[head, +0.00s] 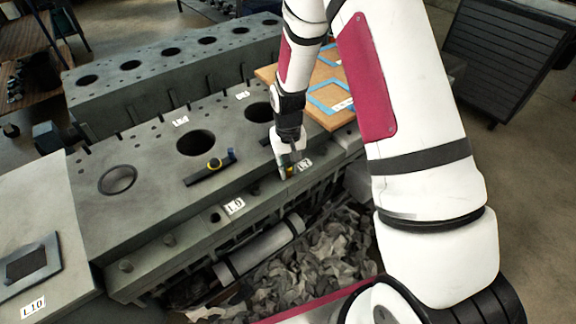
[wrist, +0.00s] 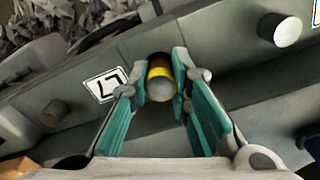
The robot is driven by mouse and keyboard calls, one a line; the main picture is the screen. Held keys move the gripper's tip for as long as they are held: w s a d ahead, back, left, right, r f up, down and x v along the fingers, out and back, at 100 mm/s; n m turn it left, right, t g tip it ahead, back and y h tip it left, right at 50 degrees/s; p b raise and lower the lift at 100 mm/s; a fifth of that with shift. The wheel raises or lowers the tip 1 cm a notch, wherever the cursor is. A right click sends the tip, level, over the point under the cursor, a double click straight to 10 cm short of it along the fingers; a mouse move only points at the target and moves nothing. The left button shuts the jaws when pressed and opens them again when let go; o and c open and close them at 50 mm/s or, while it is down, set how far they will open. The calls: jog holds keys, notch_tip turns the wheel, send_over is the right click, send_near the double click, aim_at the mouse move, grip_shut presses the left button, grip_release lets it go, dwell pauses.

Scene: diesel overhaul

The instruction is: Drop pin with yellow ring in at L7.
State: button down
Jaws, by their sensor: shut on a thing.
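The pin with the yellow ring (wrist: 160,77) is between my fingertips in the wrist view, its grey end facing the camera. My gripper (wrist: 161,84) is shut on it. In the head view my gripper (head: 287,173) is low over the front ledge of the engine block, and a bit of the yellow ring (head: 290,171) shows. The L7 label (head: 304,164) lies just right of the gripper there, and left of the pin in the wrist view (wrist: 105,84). The pin's lower end is hidden, so I cannot tell whether it is in a hole.
Grey pegs (wrist: 280,30) (wrist: 55,113) stand on either side along the ledge. The L9 label (head: 234,205) is further left. A dark bar with yellow and blue parts (head: 210,168) lies on the block top. Crumpled grey cloth (head: 310,260) fills the space below.

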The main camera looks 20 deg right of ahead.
jog(key=shift+f, duration=0.35)
jog(key=c, duration=1.4)
grip_release()
jog(key=o, duration=0.4)
jog(key=shift+r, duration=0.15)
jog(key=shift+r+p, duration=0.9)
jog(key=shift+r, duration=2.55)
